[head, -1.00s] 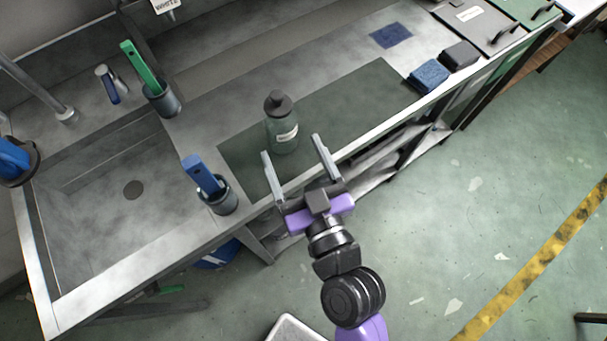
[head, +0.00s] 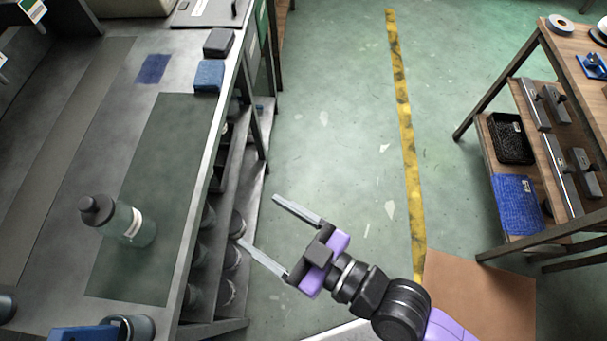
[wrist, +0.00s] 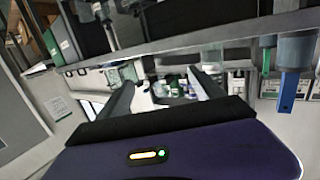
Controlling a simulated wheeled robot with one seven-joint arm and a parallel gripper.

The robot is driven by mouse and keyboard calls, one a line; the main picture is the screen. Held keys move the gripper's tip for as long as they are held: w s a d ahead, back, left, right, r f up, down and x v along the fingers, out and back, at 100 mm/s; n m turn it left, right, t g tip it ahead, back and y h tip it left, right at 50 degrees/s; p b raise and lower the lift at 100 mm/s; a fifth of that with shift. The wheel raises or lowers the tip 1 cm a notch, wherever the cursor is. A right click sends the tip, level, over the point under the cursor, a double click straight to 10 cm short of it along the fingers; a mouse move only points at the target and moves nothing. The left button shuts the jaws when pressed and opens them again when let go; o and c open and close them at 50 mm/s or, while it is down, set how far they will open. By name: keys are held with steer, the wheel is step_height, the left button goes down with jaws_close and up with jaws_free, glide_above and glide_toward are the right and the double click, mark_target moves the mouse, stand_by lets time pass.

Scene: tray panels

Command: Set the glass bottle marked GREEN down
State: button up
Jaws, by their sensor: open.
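A clear greenish glass bottle (head: 127,222) with a dark cap and a white label stands upright on the dark green mat (head: 165,150) on the steel counter. The label's writing is too small to read. My gripper (head: 258,225) is open and empty, out over the floor to the right of the counter's front edge, well apart from the bottle. In the wrist view my two fingers (wrist: 155,98) are spread with nothing between them, and I cannot make out the bottle there.
A blue sponge (head: 209,76) and a dark block (head: 218,42) lie at the counter's edge beyond the mat. A blue-handled tool in a cup (head: 130,327) stands at the near end. A wooden shelf unit (head: 500,95) stands right.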

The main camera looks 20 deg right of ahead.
steer(key=s+d+f+m+t+h, duration=0.15)
steer(key=s+d+m+h, duration=0.4)
steer(key=d, duration=0.85)
steer(key=s+d+r+m+h, duration=0.1)
steer(key=s+d+r+h, duration=0.1)
steer(key=s, duration=0.3)
steer(key=s+d+r+m+h, duration=0.1)
steer(key=s+d+r+h, duration=0.1)
steer(key=s, duration=0.3)
steer(key=shift+s+d+h, duration=0.15)
steer(key=shift+d+h, duration=0.2)
steer(key=shift+d, duration=0.35)
